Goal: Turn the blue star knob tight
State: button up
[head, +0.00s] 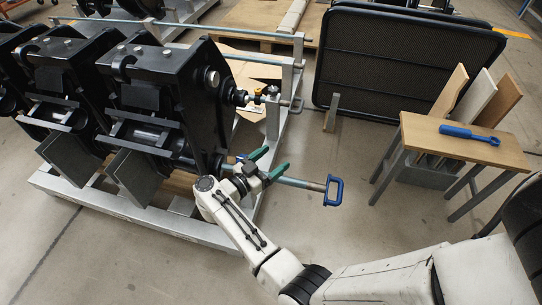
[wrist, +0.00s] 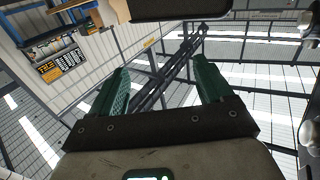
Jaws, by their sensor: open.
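My gripper (head: 269,162) has two green fingers, spread apart with nothing held between them. It is beside the lower right end of the nearer black coupler (head: 172,85). It also shows in the wrist view (wrist: 162,70), open, with roof beams and wall panels behind the gap. A small blue part (head: 240,158) shows just left of the fingers, partly hidden by my wrist. It may be the star knob, but its shape is too small to tell. No star knob shows in the wrist view.
A steel rod with a blue loop handle (head: 333,190) sticks out right of my gripper. The couplers stand on a grey metal frame (head: 110,213). A small wooden table (head: 450,139) holds a blue wrench (head: 468,134).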

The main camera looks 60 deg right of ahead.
dwell(0.3)
jog(key=w+d+f+n+t+b, duration=0.3)
jog(key=n+t, duration=0.5)
jog(key=t, duration=0.6)
jog(key=a+f+n+t+y, duration=0.5)
jog(key=f+n+t+y, duration=0.15)
jog(key=f+y, duration=0.3)
jog(key=shift+n+g+y, duration=0.35)
jog(key=shift+n, duration=0.1)
jog(key=b+x, duration=0.2)
jog(key=x, duration=0.1)
jog(key=b+x, duration=0.6)
jog(key=shift+w+a, duration=0.15)
jog(key=shift+w, duration=0.2)
jog(key=shift+w+d+r+b, duration=0.15)
jog(key=shift+w+b, duration=0.2)
jog(key=shift+w+d+r+b, duration=0.15)
jog(key=shift+w+d+b, duration=0.05)
jog(key=shift+w+b, duration=0.2)
jog(key=shift+c, duration=0.2)
jog(key=c, duration=0.9)
